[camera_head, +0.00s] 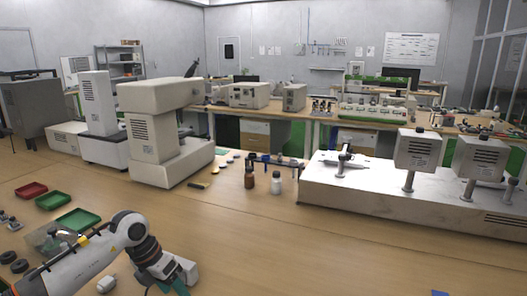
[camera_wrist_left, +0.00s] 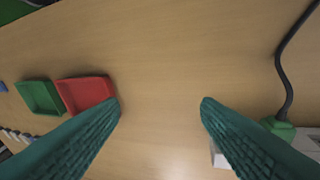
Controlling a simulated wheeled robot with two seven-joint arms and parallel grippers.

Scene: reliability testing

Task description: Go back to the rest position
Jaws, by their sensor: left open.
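My left gripper (camera_head: 181,284) is at the bottom of the head view, low over the wooden table, its arm coming in from the lower left. In the left wrist view its two teal ribbed fingers (camera_wrist_left: 160,103) are spread wide apart, with only bare table seen between them. Nothing is held. My right gripper shows in neither view.
A red tray (camera_head: 31,190) and green trays (camera_head: 52,201) (camera_head: 78,220) lie at left. A brown bottle (camera_head: 249,179) and white bottle (camera_head: 276,186) stand mid-table. A beige machine (camera_head: 156,130) and long white instrument (camera_head: 400,195) flank them. A black cable (camera_wrist_left: 284,65) runs at right. Front centre is clear.

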